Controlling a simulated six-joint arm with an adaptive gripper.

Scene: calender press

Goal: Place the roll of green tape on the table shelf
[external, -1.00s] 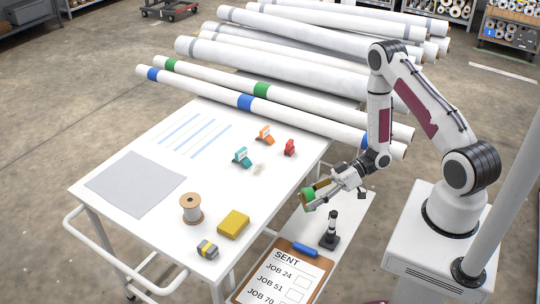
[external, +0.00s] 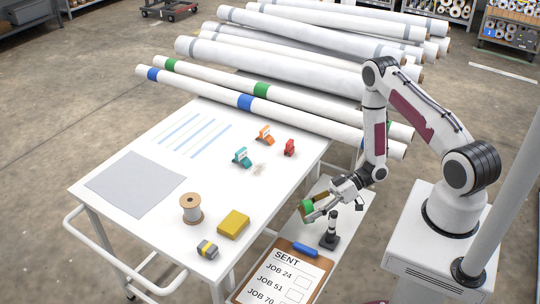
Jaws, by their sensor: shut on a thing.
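The roll of green tape (external: 307,206) is at the tip of my gripper (external: 313,208), over the lower white shelf beside the table. My gripper is shut on the tape roll, and its fingers hide part of it. The table shelf (external: 348,222) is the white surface at the right of the table, lower than the tabletop. I cannot tell whether the tape touches the shelf or hangs just above it.
A black stamp-like tool (external: 331,232) stands on the shelf close to my gripper. The table (external: 165,225) holds a spool (external: 191,208), a yellow block (external: 233,223) and several clips.

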